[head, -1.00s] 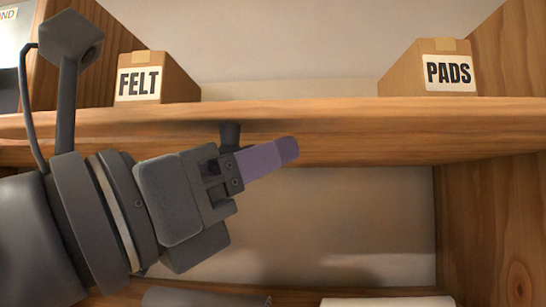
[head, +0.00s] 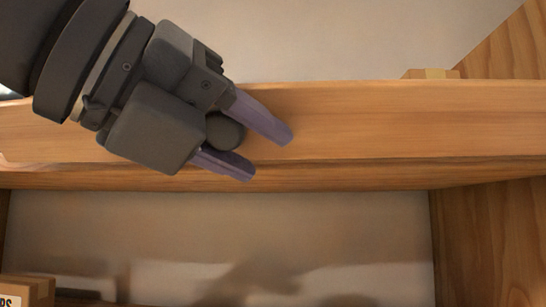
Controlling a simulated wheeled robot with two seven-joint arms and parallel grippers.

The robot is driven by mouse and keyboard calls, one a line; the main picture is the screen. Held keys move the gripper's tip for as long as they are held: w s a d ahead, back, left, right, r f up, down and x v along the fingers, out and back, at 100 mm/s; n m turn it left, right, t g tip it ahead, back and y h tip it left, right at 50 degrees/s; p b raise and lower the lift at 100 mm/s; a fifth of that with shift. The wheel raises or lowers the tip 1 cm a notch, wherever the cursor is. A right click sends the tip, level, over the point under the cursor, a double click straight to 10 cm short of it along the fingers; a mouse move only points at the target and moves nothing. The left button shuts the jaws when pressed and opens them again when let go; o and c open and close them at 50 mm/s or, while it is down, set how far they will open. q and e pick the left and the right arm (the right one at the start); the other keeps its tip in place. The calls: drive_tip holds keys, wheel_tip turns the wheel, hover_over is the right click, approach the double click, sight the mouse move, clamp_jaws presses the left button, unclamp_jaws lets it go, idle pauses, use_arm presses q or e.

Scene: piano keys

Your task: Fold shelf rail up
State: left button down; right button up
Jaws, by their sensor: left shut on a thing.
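The wooden shelf rail (head: 370,122) runs across the view as a broad board, its wide face turned towards me above the shelf's lower edge. A round dark knob (head: 225,131) sits on its face, left of the middle. My left gripper (head: 265,153) comes in from the upper left. Its two purple fingers lie on either side of the knob, shut on it, and their tips reach past it to the lower right. My right gripper is not in view.
The top of a cardboard box (head: 431,74) shows behind the rail at the right. A wooden side panel (head: 492,240) closes the right side. Another box (head: 28,290) stands at the lower left. The space below the shelf is mostly clear.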

use_arm(q)
drive_tip(key=shift+w+r+n+g+y, duration=0.2)
drive_tip(key=shift+r+n+g, duration=0.3)
drive_tip(key=shift+g, duration=0.35)
drive_tip(key=shift+w+r+n+g+y, duration=0.1)
drive_tip(key=shift+r+n+g+y, duration=0.2)
drive_tip(key=shift+n+g, duration=0.45)
drive_tip(key=shift+w+r+n+g+y, duration=0.2)
drive_tip(key=shift+r+n+g, duration=0.2)
drive_tip(key=shift+g, duration=0.6)
drive_tip(key=shift+c, duration=1.5)
unclamp_jaws()
